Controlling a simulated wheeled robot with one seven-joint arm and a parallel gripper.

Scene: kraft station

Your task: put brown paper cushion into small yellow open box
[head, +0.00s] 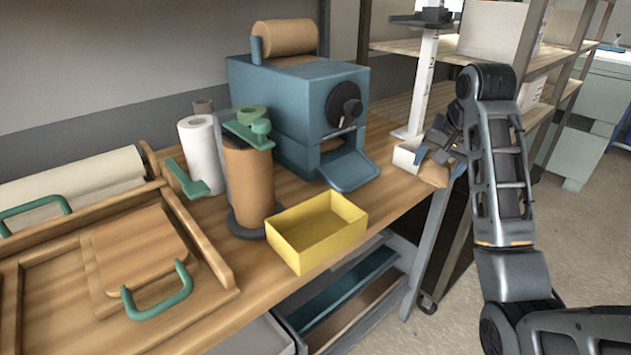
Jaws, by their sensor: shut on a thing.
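The brown paper cushion (434,174) is held in my gripper (436,158), right of the table's edge at mid-height in the head view. My gripper is shut on it, and the fingers and wrist hide part of it. The small yellow open box (345,238) sits on the wooden table near its front edge, to the left of and nearer than my gripper. Its open top faces up and its inside looks empty. My gripper and the cushion are well apart from the box.
A blue machine (290,95) with a brown roll stands behind the box. A brown paper roll (249,180) on a stand is close to the box's left. A small white box (406,157) is beside my gripper. A wooden tray (50,275) lies at left.

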